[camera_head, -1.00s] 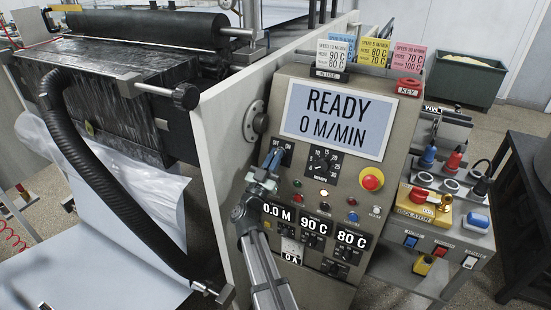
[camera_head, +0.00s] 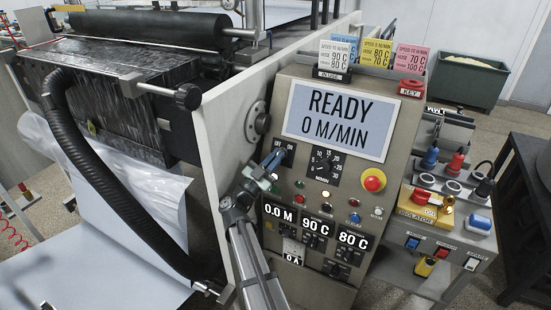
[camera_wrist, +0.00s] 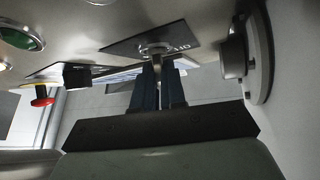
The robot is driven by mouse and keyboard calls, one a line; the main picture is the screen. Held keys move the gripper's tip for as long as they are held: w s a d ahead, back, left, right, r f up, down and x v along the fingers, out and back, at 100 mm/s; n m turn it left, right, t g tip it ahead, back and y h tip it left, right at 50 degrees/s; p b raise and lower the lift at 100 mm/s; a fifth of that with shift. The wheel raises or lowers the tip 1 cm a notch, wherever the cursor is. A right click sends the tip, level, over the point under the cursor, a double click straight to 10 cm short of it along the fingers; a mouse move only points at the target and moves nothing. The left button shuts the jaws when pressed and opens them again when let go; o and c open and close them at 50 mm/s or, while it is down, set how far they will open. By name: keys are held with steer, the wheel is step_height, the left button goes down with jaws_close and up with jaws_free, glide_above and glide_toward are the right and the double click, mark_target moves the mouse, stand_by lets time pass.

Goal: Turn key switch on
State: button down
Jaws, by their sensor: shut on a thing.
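The key switch has a dark OFF/ON plate (camera_head: 290,153) on the upper left of the grey control panel, below the READY display. My gripper (camera_head: 275,159) reaches it from the lower left. In the wrist view the plate (camera_wrist: 180,35) is upside down, and a metal key (camera_wrist: 156,48) stands out from it. My blue fingers (camera_wrist: 158,75) are shut on the key's grip, which they mostly hide. I cannot tell exactly where the key points.
The display (camera_head: 337,121) reads READY, 0 M/MIN. A speed dial (camera_head: 323,164) sits to the right, and a red emergency button (camera_head: 373,180) farther right. A side wall (camera_head: 222,150) and a round metal knob (camera_wrist: 233,58) stand close beside the gripper. An isolator box (camera_head: 425,208) is at right.

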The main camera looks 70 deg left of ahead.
steer(key=c, duration=1.2)
jaws_free()
steer(key=shift+r, duration=0.1)
steer(key=v, duration=0.7)
steer(key=shift+s, duration=0.15)
steer(key=shift+d, duration=0.1)
